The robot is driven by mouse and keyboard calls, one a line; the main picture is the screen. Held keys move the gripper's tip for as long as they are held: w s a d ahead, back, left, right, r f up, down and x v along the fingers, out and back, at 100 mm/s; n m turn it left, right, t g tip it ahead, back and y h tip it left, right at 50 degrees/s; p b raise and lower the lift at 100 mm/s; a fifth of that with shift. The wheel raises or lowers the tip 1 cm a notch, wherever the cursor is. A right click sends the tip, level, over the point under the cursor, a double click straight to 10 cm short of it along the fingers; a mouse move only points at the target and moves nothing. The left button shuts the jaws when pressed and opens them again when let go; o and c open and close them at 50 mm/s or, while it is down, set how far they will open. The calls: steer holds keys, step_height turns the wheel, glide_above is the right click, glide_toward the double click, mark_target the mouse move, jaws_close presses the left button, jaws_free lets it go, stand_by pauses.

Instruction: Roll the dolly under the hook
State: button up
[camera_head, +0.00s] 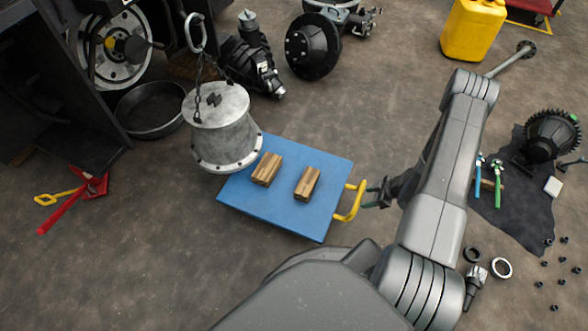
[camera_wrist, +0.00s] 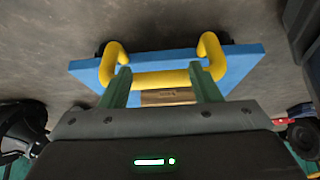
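The blue dolly (camera_head: 318,222) stands on the floor with two wooden blocks (camera_head: 267,169) on its deck and a yellow handle (camera_head: 352,203) on its right side. The hook (camera_head: 195,32) hangs at upper left, with chains down to a grey flanged drum (camera_head: 222,125). The drum overlaps the dolly's left edge in the picture; I cannot tell its height. My gripper (camera_head: 370,196) is just right of the handle. In the wrist view, its green fingers (camera_wrist: 160,74) are spread wide, their tips overlapping the yellow handle bar (camera_wrist: 160,80). Contact is unclear.
A black round pan (camera_head: 150,108) and dark machine parts (camera_head: 312,45) lie behind the dolly. A red tool (camera_head: 72,205) lies at left. A black mat (camera_head: 515,205) with tools is at right. The floor in front of the dolly is clear.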

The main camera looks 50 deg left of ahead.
steer(key=s+a+b, duration=0.1)
steer(key=s+a, duration=0.1)
steer(key=a, duration=0.3)
steer(key=s+a+b, duration=0.1)
steer(key=s+a, duration=0.1)
steer(key=a, duration=0.3)
steer(key=s+a+b, duration=0.1)
steer(key=s+a, duration=0.2)
steer(key=a, duration=0.2)
steer(key=shift+a, duration=0.25)
steer(key=s+a, duration=0.1)
steer(key=a, duration=0.2)
steer(key=s+a, duration=0.2)
steer(key=a, duration=0.1)
steer(key=s+a+b, duration=0.1)
steer(key=a, duration=0.3)
steer(key=shift+s, duration=0.3)
steer(key=shift+w+d+r+p, duration=0.1)
steer(key=shift+w+d, duration=0.45)
steer(key=shift+d, duration=0.7)
steer(key=shift+w+d+r+p, duration=0.15)
steer(key=shift+w+d, duration=0.45)
steer(key=shift+d, duration=0.7)
steer(key=shift+w+d+p, duration=0.1)
steer(key=shift+w+d, duration=0.45)
steer(key=shift+d, duration=0.7)
step_height(320, 180, up, 9)
steer(key=p, duration=0.6)
